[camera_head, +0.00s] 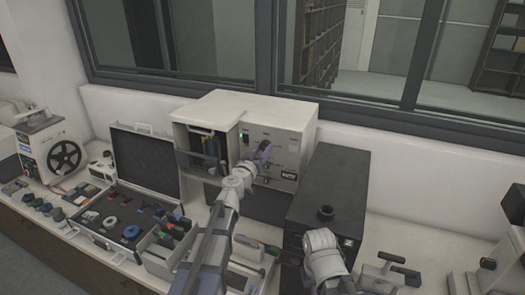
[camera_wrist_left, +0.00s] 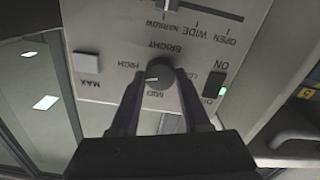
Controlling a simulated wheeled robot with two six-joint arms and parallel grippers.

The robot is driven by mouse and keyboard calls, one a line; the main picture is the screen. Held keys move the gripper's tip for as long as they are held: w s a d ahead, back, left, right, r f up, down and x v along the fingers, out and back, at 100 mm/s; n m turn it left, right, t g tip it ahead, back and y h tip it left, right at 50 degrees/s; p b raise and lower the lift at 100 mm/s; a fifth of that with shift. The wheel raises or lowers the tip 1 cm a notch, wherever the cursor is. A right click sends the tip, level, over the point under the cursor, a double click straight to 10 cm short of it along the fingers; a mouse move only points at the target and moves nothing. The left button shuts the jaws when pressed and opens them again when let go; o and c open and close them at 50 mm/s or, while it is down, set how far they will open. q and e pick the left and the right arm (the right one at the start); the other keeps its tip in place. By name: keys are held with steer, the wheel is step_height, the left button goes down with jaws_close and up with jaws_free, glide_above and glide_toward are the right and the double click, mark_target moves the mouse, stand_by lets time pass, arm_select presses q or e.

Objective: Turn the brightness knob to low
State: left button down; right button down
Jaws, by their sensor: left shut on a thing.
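The brightness knob (camera_wrist_left: 158,80) is dark and round, on a pale panel with BRIGHT, HIGH, MID and LOW lettering that looks upside down in the left wrist view. Its white pointer mark is toward the picture's left, between HIGH and MID. My left gripper (camera_wrist_left: 160,85) is shut on the knob, one finger on each side. In the head view my left gripper (camera_head: 262,153) is at the front of the pale box (camera_head: 293,135) and hides the knob. A part of my right arm shows at the bottom of the head view, but no right gripper fingers are visible.
A MAX button (camera_wrist_left: 87,62), an ON switch (camera_wrist_left: 214,84) and a NARROW–WIDE–OPEN slider (camera_wrist_left: 195,10) are near the knob. A black box (camera_head: 340,180) stands right of the pale box. An open case (camera_head: 147,163) and small parts crowd the left bench.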

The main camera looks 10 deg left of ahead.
arm_select(q)
steer(key=n, duration=1.3)
steer(key=shift+n, duration=0.3)
steer(key=n, duration=1)
steer(key=shift+n, duration=0.4)
steer(key=n, duration=0.5)
steer(key=shift+n, duration=0.4)
steer(key=shift+s+n, duration=0.1)
steer(key=shift+n, duration=0.2)
steer(key=shift+c, duration=1.9)
jaws_free()
